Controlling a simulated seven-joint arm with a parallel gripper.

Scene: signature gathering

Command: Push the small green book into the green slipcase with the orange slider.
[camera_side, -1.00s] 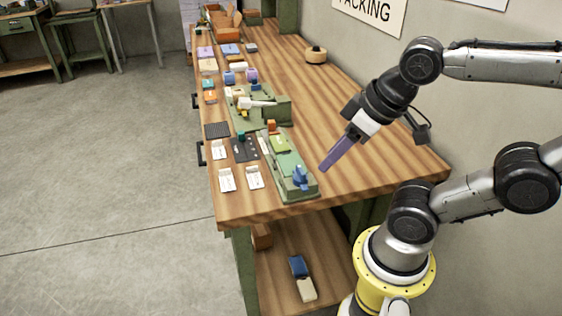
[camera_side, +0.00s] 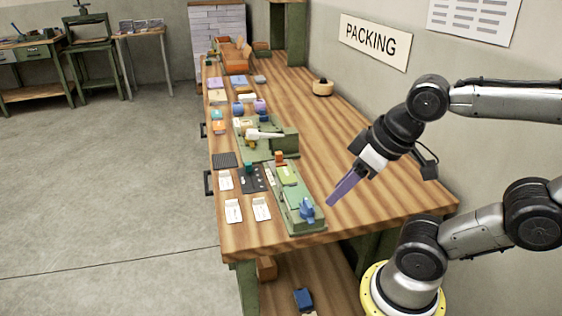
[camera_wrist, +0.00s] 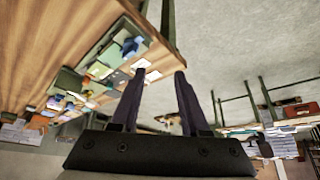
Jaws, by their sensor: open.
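My gripper (camera_side: 331,201) hangs above the bench, right of the long green fixture (camera_side: 287,202) near the bench's front end. Its two purple fingers are apart with nothing between them, as the wrist view (camera_wrist: 159,74) also shows. An orange block (camera_side: 280,158), which looks like the slider, stands at the fixture's far end. A flat lighter-green piece (camera_side: 288,175) lies just in front of it. I cannot tell whether that is the small book or part of the slipcase. A blue knob-like part (camera_side: 307,209) sits at the near end. My gripper touches none of these.
White cards (camera_side: 233,210) and a dark tray (camera_side: 252,179) lie left of the fixture. Another green machine (camera_side: 268,141) with a white lever stands behind it. Several small coloured items lie farther back. The wooden bench top (camera_side: 335,150) is mostly clear on the right.

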